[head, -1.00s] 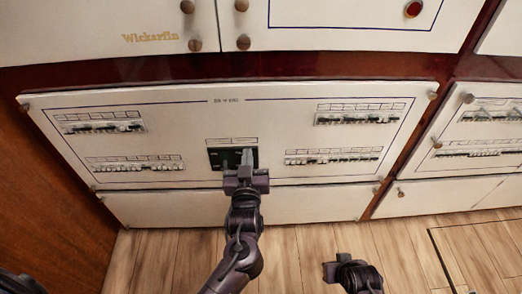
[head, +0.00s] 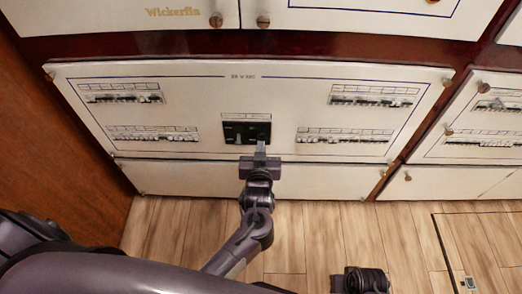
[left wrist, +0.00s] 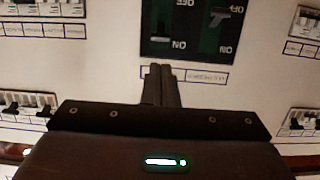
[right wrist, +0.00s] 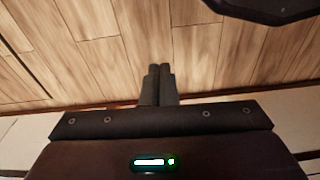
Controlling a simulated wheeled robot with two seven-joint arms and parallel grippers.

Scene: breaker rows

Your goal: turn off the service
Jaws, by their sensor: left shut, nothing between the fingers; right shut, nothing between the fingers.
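A breaker panel (head: 210,88) fills the middle of the head view, with a dark switch block (head: 234,133) low at its centre. In the left wrist view the block (left wrist: 190,48) shows upside-down ON and OFF lettering and two levers. The left lever (left wrist: 162,28) reaches towards its ON label; the right lever (left wrist: 220,16) sits by its OFF label. My left gripper (head: 260,147) is shut and empty, its tips just below the block in the picture; contact cannot be told. Its fingers (left wrist: 162,72) show shut. My right gripper (right wrist: 159,70) is shut and empty, low over the floor.
Rows of small breakers (head: 120,93) flank the block on both sides. Another breaker panel (head: 480,125) stands at the right, and a wooden wall (head: 75,130) at the left. The plank floor (head: 160,225) has a hatch outline at the right.

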